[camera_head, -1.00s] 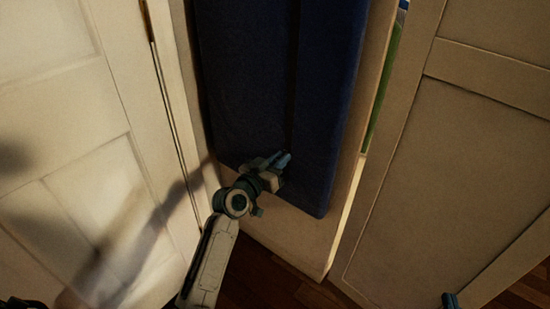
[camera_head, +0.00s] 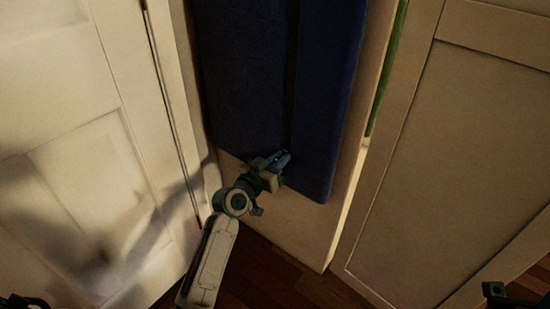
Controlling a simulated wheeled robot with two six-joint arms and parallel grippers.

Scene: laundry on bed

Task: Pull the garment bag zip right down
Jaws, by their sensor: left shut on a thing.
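The dark blue garment bag (camera_head: 240,80) hangs in the opening between two pale doors. Its zip (camera_head: 293,80) shows as a darker vertical line running down the front. My left gripper (camera_head: 281,159) is at the low end of this line, near the bag's bottom edge, with its jaws shut. The small zip pull is hidden by the fingers, so the hold itself is not visible. A dark part of mine, perhaps my right gripper, shows at the bottom right edge, too cut off to read its jaws.
A white panelled door (camera_head: 70,130) stands close on the left of my left arm. A beige door (camera_head: 450,150) stands on the right. A pale panel (camera_head: 300,225) is behind the bag. Dark wooden floor (camera_head: 260,270) shows below, with free room there.

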